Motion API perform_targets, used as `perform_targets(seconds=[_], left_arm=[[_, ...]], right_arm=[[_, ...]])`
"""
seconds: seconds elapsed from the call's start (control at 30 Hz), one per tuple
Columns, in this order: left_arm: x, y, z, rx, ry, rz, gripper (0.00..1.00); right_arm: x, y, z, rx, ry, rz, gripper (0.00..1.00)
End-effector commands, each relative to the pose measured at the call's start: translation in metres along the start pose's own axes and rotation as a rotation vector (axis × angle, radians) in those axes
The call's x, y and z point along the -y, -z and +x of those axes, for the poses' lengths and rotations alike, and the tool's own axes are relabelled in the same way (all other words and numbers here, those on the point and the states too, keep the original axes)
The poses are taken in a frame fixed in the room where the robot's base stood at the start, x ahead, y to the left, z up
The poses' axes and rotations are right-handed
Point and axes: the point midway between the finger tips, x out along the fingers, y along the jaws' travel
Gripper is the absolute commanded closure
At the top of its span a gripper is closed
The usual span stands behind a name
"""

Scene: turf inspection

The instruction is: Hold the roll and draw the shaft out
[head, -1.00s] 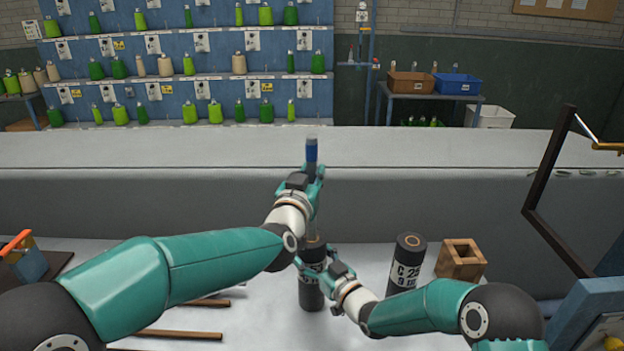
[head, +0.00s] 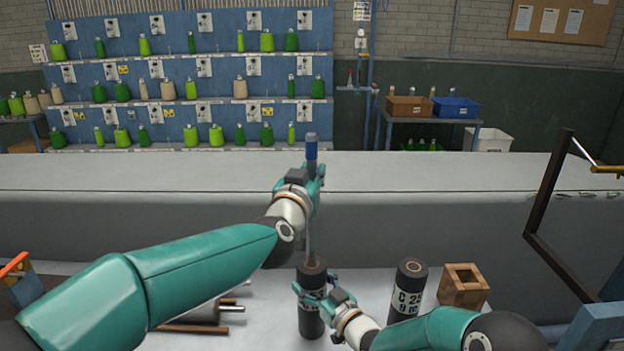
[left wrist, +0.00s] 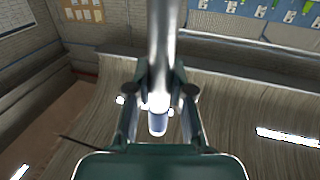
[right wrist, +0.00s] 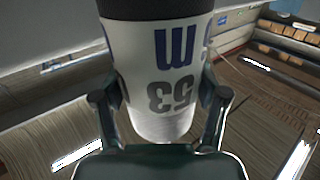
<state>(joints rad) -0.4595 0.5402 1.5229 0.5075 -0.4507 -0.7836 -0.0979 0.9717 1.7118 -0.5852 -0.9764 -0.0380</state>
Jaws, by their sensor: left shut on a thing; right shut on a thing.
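My left gripper (head: 308,175) is shut on the upper part of the shaft (head: 311,238), just below its blue end (head: 311,148). The steel shaft runs upright down to the top of the dark roll (head: 312,320); whether its lower end is still inside is hard to tell. In the left wrist view the shaft (left wrist: 165,45) lies between the fingers. My right gripper (head: 317,289) is shut around the roll's upper part, at its white label. The roll stands upright on the pale surface.
A second dark roll (head: 408,287), labelled "C 25", stands to the right, with a hollow wooden block (head: 463,287) beside it. Brown rods (head: 192,328) lie at the lower left. A dark frame (head: 541,200) rises at the right. A long grey ledge (head: 450,190) runs behind.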

Motion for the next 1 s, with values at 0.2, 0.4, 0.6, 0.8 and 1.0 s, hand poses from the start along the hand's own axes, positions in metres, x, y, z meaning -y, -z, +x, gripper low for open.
perform_targets(seconds=[0.2, 0.4, 0.6, 0.8, 1.0], left_arm=[[0.001, 0.016, 0.000, -0.005, 0.003, 0.000, 1.00], [0.000, 0.029, -0.001, -0.006, 0.000, 0.000, 1.00], [0.001, 0.041, 0.000, -0.005, 0.004, -0.002, 1.00], [0.001, 0.052, 0.000, -0.005, 0.003, -0.001, 1.00], [0.000, 0.058, 0.000, -0.004, 0.000, 0.000, 1.00]], right_arm=[[0.000, 0.000, 0.000, 0.001, 0.000, 0.001, 0.95], [0.000, 0.000, 0.000, 0.001, -0.001, 0.001, 0.95], [0.000, 0.000, 0.000, 0.001, 0.000, 0.001, 0.95], [0.000, -0.001, 0.000, 0.001, 0.000, 0.001, 0.95], [0.000, -0.001, 0.000, 0.001, 0.000, 0.001, 0.95]])
